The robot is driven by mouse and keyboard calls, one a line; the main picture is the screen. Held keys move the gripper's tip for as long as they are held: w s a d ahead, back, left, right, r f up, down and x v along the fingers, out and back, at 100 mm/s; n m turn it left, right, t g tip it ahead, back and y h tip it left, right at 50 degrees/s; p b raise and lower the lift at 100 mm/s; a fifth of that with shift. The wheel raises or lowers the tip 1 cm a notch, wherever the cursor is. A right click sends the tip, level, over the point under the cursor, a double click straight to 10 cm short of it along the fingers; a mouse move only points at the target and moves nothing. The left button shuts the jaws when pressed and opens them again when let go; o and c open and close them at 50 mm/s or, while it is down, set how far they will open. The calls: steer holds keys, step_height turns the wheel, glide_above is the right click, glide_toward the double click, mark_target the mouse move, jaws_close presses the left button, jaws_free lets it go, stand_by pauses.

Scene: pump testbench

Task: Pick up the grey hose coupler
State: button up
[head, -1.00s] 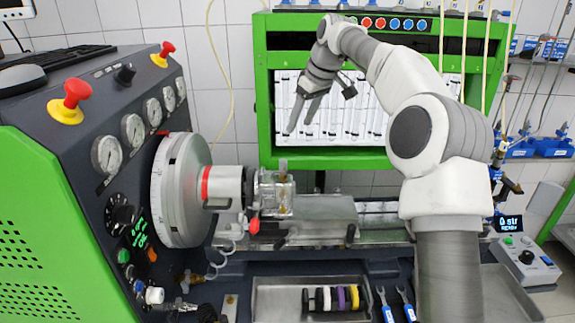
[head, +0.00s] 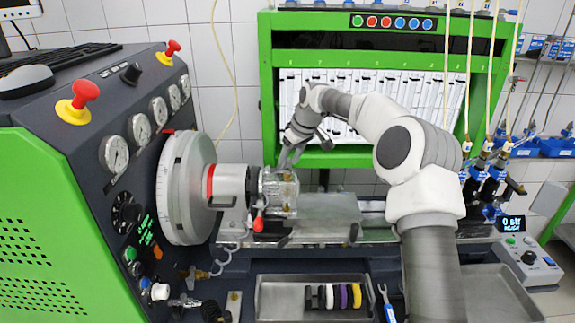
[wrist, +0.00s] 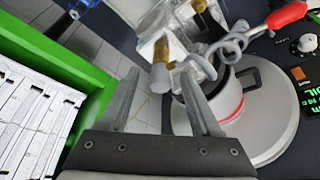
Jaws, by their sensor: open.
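The grey coiled hose (wrist: 232,45) shows in the wrist view beside a clear block (wrist: 200,65), near a red-tipped lever (wrist: 288,15). Its grey end lies by a brass fitting (wrist: 161,72); I cannot clearly tell the coupler from the hose there. In the head view the hose (head: 226,262) hangs below the clear pump block (head: 280,195). My gripper (head: 288,163) is open and points down just above the block. In the wrist view my gripper (wrist: 157,76) has its fingers spread on either side of the brass fitting. Contact cannot be told.
The large grey disc (head: 187,188) stands left of the block. The green frame (head: 268,85) with gauge tubes rises behind. A metal tray (head: 268,298) with several coloured rings is in front.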

steer(key=shift+x, duration=0.75)
jaws_close()
steer(key=shift+r, duration=0.1)
steer(key=shift+r, duration=0.55)
step_height(320, 180, up, 3)
steer(key=shift+f, duration=0.1)
steer(key=s+d+r+b, duration=0.3)
steer(key=s+d+r, duration=0.3)
steer(key=d, duration=0.4)
steer(key=shift+s+r, duration=0.15)
steer(key=shift+r, duration=0.4)
steer(key=shift+r, duration=0.1)
